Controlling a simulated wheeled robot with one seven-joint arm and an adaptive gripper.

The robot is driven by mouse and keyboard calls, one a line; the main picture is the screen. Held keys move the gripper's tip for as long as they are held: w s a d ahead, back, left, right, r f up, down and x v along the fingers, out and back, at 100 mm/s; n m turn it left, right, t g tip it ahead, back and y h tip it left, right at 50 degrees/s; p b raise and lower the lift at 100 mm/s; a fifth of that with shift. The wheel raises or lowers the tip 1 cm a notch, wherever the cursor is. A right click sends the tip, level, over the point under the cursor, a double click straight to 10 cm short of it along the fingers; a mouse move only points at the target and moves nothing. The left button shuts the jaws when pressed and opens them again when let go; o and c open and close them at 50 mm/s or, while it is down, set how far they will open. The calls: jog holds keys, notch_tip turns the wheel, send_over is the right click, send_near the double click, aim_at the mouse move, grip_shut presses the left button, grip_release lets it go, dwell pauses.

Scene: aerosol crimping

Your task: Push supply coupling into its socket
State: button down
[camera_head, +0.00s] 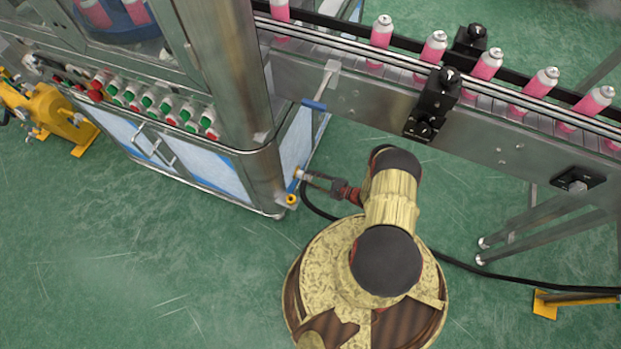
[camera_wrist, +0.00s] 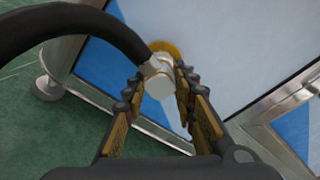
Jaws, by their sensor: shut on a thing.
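The silver supply coupling (camera_wrist: 158,82) sits between the two fingers of my gripper (camera_wrist: 156,97) in the wrist view. My gripper is shut on it. A black hose (camera_wrist: 75,22) bends away from the coupling to the left. A round brass socket (camera_wrist: 166,47) on the white and blue cabinet panel lies right behind the coupling; the coupling hides part of it. I cannot tell how deep the coupling sits in it.
A conveyor (camera_head: 400,103) with several pink cans runs overhead to the right. The hose (camera_head: 460,262) trails over the green floor. Floor left of my base is clear.

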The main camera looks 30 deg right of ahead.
jog(key=shift+w+a, duration=0.1)
jog(key=shift+w, duration=0.05)
jog(key=c, duration=1.4)
grip_release()
jog(key=v, duration=1.2)
